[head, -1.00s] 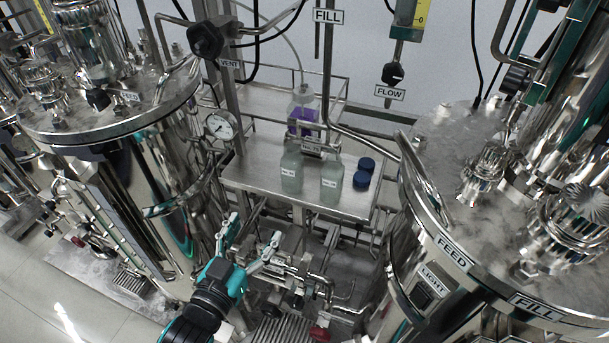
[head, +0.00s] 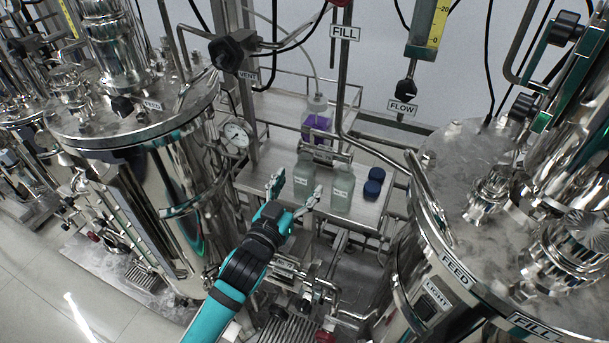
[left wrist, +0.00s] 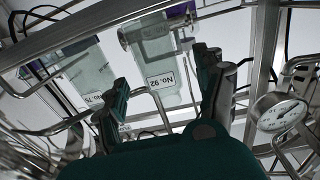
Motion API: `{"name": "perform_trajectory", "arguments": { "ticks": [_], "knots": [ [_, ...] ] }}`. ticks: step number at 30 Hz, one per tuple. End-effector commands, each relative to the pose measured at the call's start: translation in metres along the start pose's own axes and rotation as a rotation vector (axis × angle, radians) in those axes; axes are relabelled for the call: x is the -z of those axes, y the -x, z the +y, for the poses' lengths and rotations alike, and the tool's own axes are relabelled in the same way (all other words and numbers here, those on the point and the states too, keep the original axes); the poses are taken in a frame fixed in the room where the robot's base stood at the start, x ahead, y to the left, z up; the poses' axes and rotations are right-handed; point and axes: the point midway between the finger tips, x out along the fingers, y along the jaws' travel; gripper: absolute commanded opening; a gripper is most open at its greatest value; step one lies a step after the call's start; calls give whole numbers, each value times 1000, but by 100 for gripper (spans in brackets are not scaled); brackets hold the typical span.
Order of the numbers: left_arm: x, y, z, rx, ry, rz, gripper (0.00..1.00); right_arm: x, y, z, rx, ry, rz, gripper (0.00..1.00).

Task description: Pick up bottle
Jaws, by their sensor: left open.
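Two pale greenish bottles with white labels stand on a steel shelf (head: 270,172) in the head view: a left bottle (head: 304,168) and a right bottle (head: 342,190). My left gripper (head: 297,190) is open and empty, just in front of the left bottle, with its fingertips near that bottle's lower part. In the left wrist view, a bottle labelled No. 92 (left wrist: 152,48) shows upside down beyond and between the open fingers (left wrist: 165,82). The other bottle (left wrist: 85,70) is beside it at the left. My right gripper is not in view.
A bottle with purple content (head: 317,124) stands behind, with a tube into it. Large steel vessels flank the shelf on the left (head: 165,150) and right (head: 460,160). A pressure gauge (head: 236,135) and pipes are close by.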

Motion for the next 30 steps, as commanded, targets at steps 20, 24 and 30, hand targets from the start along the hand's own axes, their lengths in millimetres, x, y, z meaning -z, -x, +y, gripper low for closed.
{"name": "perform_trajectory", "arguments": {
  "ticks": [20,24,30],
  "knots": [
    [2,-41,0,-1,-1,1,54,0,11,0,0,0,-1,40],
    [2,-40,0,-1,-1,1,36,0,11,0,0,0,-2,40],
    [2,-40,0,-1,-1,0,9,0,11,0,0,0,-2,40]
  ]
}}
